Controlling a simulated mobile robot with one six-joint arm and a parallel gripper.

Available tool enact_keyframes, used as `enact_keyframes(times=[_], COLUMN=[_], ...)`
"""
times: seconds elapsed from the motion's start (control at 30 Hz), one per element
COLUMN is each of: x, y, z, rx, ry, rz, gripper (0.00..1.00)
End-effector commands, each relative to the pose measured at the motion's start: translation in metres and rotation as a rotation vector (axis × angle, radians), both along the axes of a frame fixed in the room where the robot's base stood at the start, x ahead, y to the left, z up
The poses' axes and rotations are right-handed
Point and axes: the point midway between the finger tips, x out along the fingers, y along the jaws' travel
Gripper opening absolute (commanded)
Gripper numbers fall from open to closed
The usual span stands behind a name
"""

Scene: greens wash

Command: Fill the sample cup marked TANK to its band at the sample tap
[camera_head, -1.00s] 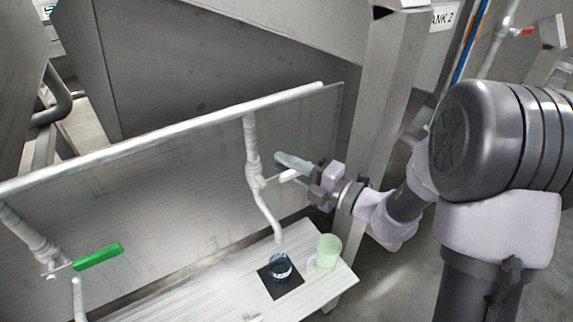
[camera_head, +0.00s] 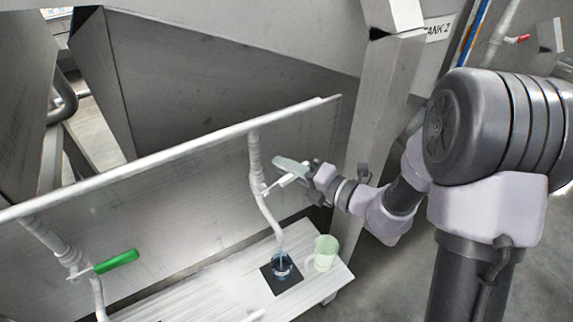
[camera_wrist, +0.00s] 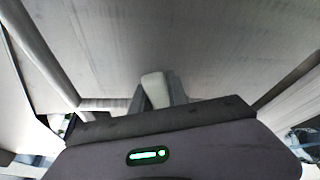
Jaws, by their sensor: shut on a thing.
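A pale pipe tap (camera_head: 261,195) with a white lever (camera_head: 281,184) hangs over the bench's right end. My gripper (camera_head: 292,172) is shut on the lever. The wrist view shows the lever's pale end (camera_wrist: 155,88) between the fingers. A small clear cup with dark blue tones (camera_head: 282,267) stands upright on a black square pad (camera_head: 290,284), below the spout. A thin bluish streak runs from the spout into the cup. The cup's marking, band and liquid level are too small to read.
A pale green mug (camera_head: 326,252) stands just right of the pad on the white slatted bench (camera_head: 215,288). Another tap with a green handle (camera_head: 117,262) is at the left. A steel panel (camera_head: 190,205) rises behind the bench.

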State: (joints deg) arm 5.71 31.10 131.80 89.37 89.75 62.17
Motion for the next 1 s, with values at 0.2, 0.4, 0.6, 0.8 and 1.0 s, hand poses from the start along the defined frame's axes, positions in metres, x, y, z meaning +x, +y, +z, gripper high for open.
enact_keyframes(times=[0.2, 0.4, 0.6, 0.8, 1.0], x=[0.0, 0.0, -0.002, -0.023, -0.057], y=[0.0, 0.0, -0.003, -0.037, -0.088], z=[0.0, 0.0, 0.0, 0.006, 0.014], rx=[0.001, 0.001, 0.0, 0.001, 0.001], ry=[0.001, 0.002, 0.002, 0.002, 0.002], rz=[0.0, 0.0, -0.001, -0.007, -0.009], gripper=[0.42, 0.42, 0.42, 0.42, 0.42])
